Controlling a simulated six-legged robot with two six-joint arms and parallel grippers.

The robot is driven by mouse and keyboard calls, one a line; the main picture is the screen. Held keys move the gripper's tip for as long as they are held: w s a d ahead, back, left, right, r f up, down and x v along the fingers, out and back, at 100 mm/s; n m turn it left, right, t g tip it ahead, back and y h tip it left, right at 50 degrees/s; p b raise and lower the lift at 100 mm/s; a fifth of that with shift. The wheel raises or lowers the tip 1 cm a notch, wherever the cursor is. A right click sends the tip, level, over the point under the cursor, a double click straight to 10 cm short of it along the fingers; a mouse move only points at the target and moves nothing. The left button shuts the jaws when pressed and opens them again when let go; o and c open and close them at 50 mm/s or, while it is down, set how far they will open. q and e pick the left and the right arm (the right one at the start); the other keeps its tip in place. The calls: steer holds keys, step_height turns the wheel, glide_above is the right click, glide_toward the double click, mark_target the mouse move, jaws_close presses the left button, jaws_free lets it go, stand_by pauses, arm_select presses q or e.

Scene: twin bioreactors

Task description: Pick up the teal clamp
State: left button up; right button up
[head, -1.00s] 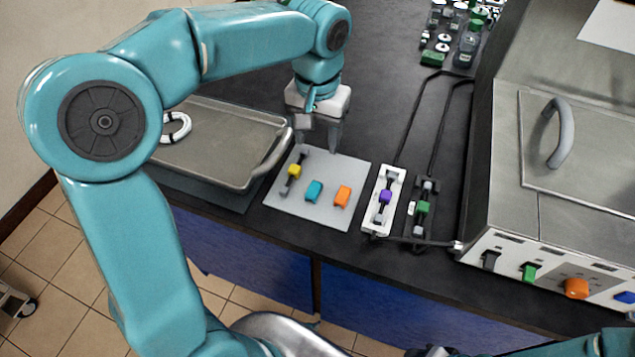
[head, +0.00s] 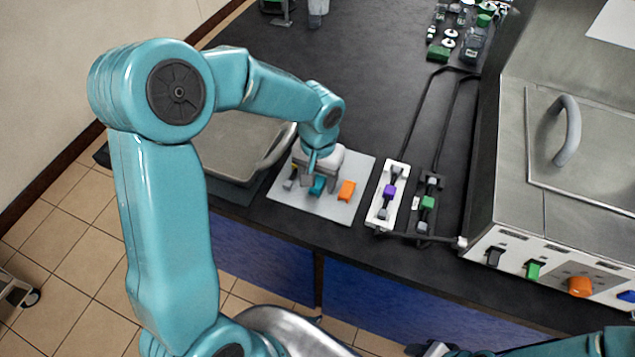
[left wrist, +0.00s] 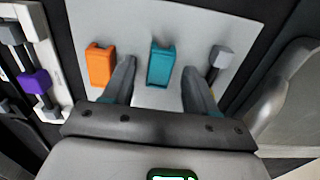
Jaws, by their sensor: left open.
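The teal clamp (head: 318,185) lies on the light grey mat (head: 345,211), partly hidden by my gripper in the head view. In the left wrist view the teal clamp (left wrist: 160,63) shows whole, ahead of and between my two fingers. My left gripper (head: 317,182) is open, low over the mat. Its fingers (left wrist: 158,78) also show in the left wrist view, one on each side of the clamp's line, with nothing held between them. I cannot tell whether a finger touches the mat.
An orange clamp (head: 346,190) lies right of the teal one. A grey-ended fitting (left wrist: 222,56) is close to the other finger. A metal tray (head: 235,150) stands left of the mat. A white rack with a purple clamp (head: 389,191) and a green clamp (head: 428,202) are to the right.

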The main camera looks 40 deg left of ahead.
arm_select(q)
steer(key=shift+f, duration=0.2)
steer(key=shift+d, duration=0.1)
jaws_close()
steer(key=shift+r, duration=0.1)
